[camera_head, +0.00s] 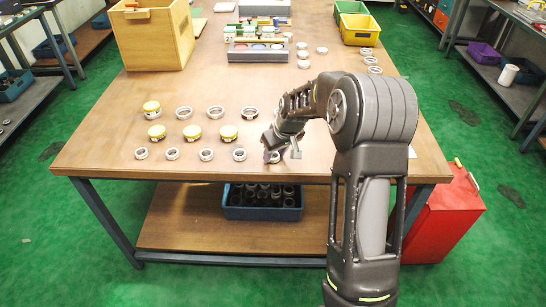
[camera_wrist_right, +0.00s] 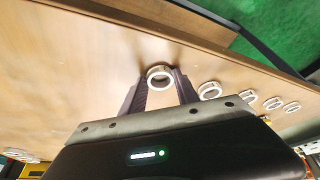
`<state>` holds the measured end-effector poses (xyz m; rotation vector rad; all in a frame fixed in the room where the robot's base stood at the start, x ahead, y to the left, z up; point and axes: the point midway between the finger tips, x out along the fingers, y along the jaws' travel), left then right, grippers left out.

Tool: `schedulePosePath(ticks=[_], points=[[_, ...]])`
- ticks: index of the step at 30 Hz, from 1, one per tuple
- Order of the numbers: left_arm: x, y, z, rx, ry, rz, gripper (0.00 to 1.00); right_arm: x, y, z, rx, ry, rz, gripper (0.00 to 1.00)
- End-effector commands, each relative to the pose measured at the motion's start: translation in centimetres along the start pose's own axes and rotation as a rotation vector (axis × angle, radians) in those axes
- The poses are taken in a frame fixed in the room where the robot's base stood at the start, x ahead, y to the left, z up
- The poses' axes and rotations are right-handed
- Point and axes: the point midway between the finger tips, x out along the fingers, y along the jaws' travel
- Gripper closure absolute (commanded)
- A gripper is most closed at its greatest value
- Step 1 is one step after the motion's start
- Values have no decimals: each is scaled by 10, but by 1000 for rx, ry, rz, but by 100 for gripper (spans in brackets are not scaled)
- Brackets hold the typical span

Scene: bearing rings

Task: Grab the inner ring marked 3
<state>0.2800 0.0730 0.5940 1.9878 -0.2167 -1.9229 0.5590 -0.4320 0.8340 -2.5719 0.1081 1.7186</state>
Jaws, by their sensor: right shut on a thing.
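My right gripper (camera_head: 282,153) is low over the front part of the table, at the right end of the front row of rings. In the right wrist view its two fingers (camera_wrist_right: 160,88) are shut on a pale metal ring (camera_wrist_right: 160,76). This ring also shows partly in the head view (camera_head: 272,157). No number on it can be read, so I cannot tell if it is the one marked 3. Several similar rings stand in the row to its left, the nearest one (camera_head: 239,155) close by. My left gripper is not in view.
Yellow-topped round parts (camera_head: 192,132) and more rings (camera_head: 215,112) lie behind the front row. A wooden box (camera_head: 152,35) and a grey holder (camera_head: 258,52) stand farther back. The table's front edge is close to my right gripper.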

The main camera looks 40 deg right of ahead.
Motion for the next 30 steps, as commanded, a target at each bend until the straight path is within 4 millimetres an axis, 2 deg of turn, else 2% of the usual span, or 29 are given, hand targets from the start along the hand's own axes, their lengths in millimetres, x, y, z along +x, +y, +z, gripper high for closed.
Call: schedulePosePath(ticks=[8, 13, 24, 30], points=[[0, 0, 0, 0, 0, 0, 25, -1, 0, 0, 0, 1, 0, 100], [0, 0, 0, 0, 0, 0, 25, -10, 0, -6, 0, 4, 0, 100], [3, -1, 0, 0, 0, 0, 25, -73, 0, -31, 0, 5, 0, 100], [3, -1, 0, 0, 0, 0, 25, -91, 0, -38, 0, 1, 0, 100]])
